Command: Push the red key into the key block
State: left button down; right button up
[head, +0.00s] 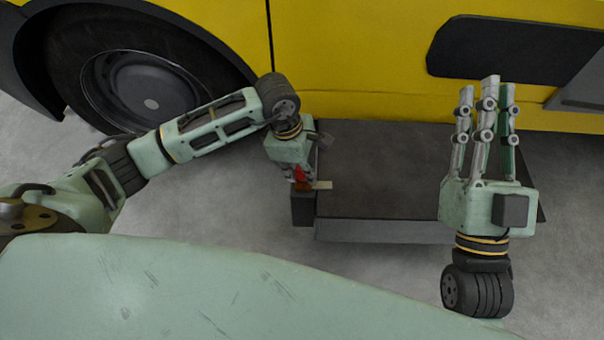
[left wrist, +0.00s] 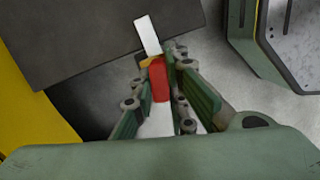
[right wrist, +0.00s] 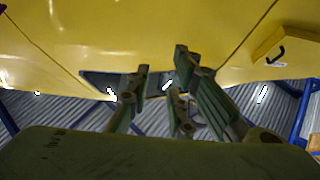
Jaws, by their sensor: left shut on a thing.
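My left gripper (head: 301,180) is shut on the red key (head: 301,174), pointing down near the left front corner of the dark platform. In the left wrist view the red key (left wrist: 159,80) is between the finger pads, with a pale strip (left wrist: 147,36) extending beyond the fingertips. A small dark block (head: 303,210), apparently the key block, stands at that corner just below the gripper in the head view. Its slot is not visible, and I cannot tell whether the key touches it. My right gripper (head: 487,92) is open and empty above the platform's right side.
The dark platform (head: 385,190) has a bare top and stands beside a yellow vehicle (head: 350,60) with a black wheel (head: 140,85). Grey floor (head: 220,210) lies open to the platform's left.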

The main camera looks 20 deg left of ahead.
aim_at(302, 169)
pick_arm(q)
jog(key=shift+r, duration=0.4)
jog(key=shift+r+p, duration=0.3)
jog(key=shift+p, duration=0.15)
jog(key=shift+r, duration=0.3)
pick_arm(e)
notch_tip(302, 169, down, 6)
jog(key=w+g+h, duration=0.1)
jog(key=w+g, duration=0.1)
jog(key=g, duration=0.2)
jog(key=shift+w+f, duration=0.2)
jog(key=shift+w, duration=0.15)
pick_arm(q)
jog(key=shift+r+p, duration=0.15)
jog(key=shift+p, duration=0.2)
pick_arm(e)
jog(key=shift+d, duration=0.1)
